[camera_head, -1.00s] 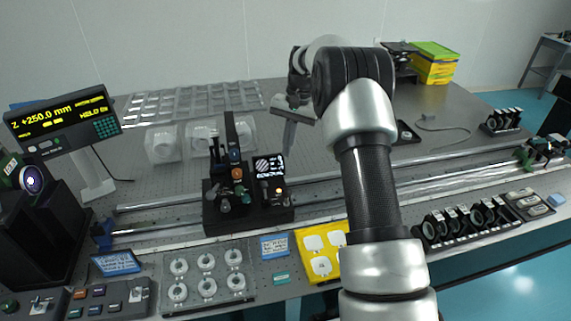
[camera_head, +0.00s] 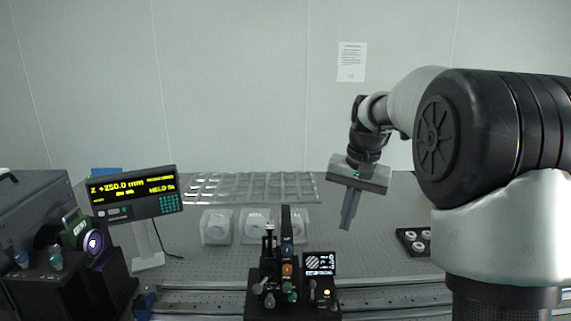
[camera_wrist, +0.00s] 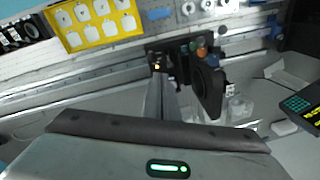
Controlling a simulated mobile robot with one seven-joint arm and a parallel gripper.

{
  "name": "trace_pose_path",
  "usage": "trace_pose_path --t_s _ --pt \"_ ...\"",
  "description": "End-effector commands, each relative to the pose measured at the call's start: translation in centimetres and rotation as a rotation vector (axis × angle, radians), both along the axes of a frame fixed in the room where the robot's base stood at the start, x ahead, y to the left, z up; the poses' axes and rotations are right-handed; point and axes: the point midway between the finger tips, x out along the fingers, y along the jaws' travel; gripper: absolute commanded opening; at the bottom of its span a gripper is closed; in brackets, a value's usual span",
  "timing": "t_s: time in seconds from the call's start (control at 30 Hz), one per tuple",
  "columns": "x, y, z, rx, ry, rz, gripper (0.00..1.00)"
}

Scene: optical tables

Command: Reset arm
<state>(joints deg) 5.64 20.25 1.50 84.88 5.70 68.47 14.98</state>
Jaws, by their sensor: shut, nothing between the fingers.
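My gripper (camera_head: 347,210) hangs from my raised arm above the optical table, pointing down, with its fingers together and nothing held. It is to the right of and above the black stage unit (camera_head: 290,285) with coloured knobs and a small lit screen (camera_head: 320,263). In the wrist view the gripper's fingers (camera_wrist: 163,98) show beyond the palm. The black stage unit (camera_wrist: 203,80) shows close to them there, though I cannot judge the distance. My arm fills the right side of the head view and hides the table behind it.
A readout display (camera_head: 135,191) stands at left beside a dark instrument (camera_head: 85,255). Clear boxes (camera_head: 216,227) and a clear grid tray (camera_head: 250,188) sit at the back. A black tray (camera_head: 412,240) lies right of my gripper. A yellow tray (camera_wrist: 97,22) shows in the wrist view.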

Motion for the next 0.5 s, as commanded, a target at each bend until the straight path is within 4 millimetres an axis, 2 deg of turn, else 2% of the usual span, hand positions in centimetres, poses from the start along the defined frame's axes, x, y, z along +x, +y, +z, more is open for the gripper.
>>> trace_pose_path --t_s 0.03,0.2,0.37,0.5 --pt "-2.4 0.3 1.9 -0.016 -0.035 0.025 0.0" --pt "-10.1 1.1 5.3 -0.07 -0.139 0.114 0.0" --pt "-17.6 1.5 6.0 -0.119 -0.236 0.196 0.0" --pt "-23.2 1.7 4.7 -0.158 -0.31 0.26 0.0"
